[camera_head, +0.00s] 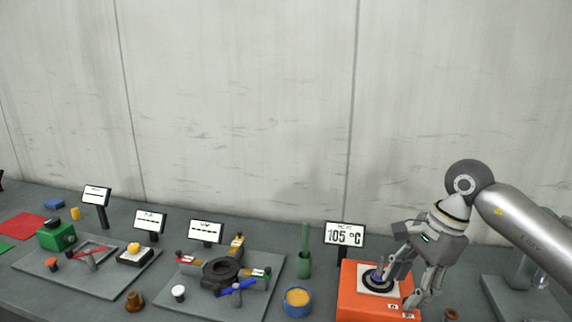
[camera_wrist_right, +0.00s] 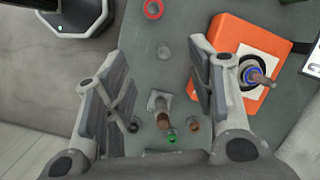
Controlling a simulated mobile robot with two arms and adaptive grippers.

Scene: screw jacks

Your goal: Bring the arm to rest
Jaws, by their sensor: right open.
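My right arm comes in from the right in the head view. Its gripper (camera_head: 399,290) points down over the right part of the orange heater box (camera_head: 352,305). One finger overlaps the dark round piece (camera_head: 376,281) with a blue part on the box's white top; I cannot tell whether they touch. In the right wrist view the gripper (camera_wrist_right: 158,72) is open, with nothing held between its fingers. There the orange box (camera_wrist_right: 232,30) lies beside the right-hand finger, with a blue ring and brownish peg (camera_wrist_right: 262,78) on its white square. My left gripper is out of view.
A display (camera_head: 345,234) reading 105 °C stands behind the box. A blue cup (camera_head: 298,303) and green holder (camera_head: 304,264) stand left of it. A grey board (camera_head: 268,262) carries a black ring (camera_head: 221,271). Several small parts lie between the fingers in the wrist view, lower down.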

